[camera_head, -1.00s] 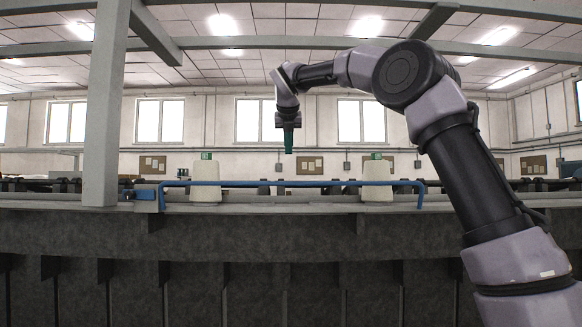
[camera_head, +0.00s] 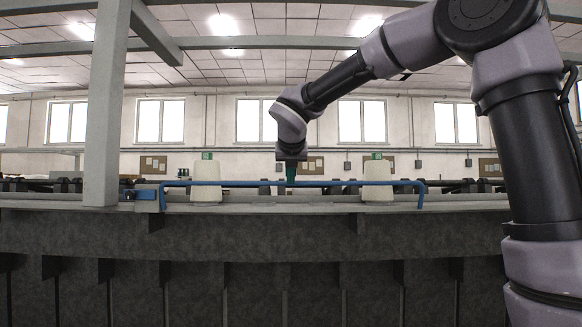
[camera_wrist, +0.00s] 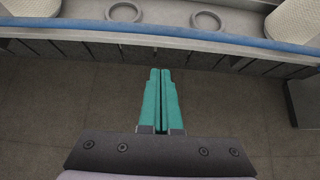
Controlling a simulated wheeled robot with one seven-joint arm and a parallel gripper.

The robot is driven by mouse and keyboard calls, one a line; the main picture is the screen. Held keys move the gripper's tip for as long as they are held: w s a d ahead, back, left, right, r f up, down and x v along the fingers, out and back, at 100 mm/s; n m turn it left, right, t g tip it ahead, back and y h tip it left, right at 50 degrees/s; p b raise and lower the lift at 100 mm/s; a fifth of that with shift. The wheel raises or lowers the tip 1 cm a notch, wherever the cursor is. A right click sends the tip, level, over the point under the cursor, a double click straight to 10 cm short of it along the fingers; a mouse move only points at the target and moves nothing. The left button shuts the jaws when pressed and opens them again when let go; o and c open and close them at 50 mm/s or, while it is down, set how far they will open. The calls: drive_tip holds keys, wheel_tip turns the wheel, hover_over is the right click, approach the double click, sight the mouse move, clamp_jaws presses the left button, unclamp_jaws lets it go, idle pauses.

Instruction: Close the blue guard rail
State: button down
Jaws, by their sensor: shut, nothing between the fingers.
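The blue guard rail (camera_head: 300,183) runs level across the front of the machine in the head view, bent down at both ends. It also crosses the upper part of the wrist view (camera_wrist: 160,37). My gripper (camera_head: 291,178), with teal fingers, points down near the middle of the rail in the head view. In the wrist view the two fingers of my gripper (camera_wrist: 161,72) lie together with nothing between them. Their tips show a little short of the rail, with floor behind them. I cannot tell any contact with the rail.
Two white cones, left (camera_head: 206,183) and right (camera_head: 378,182), stand behind the rail. Two empty rings, one (camera_wrist: 123,12) and another (camera_wrist: 206,20), lie between them. A blue block (camera_head: 146,195) sits at the rail's left end. A grey post (camera_head: 105,110) rises at left.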

drive_tip(key=w+f, duration=0.1)
drive_tip(key=w, duration=0.5)
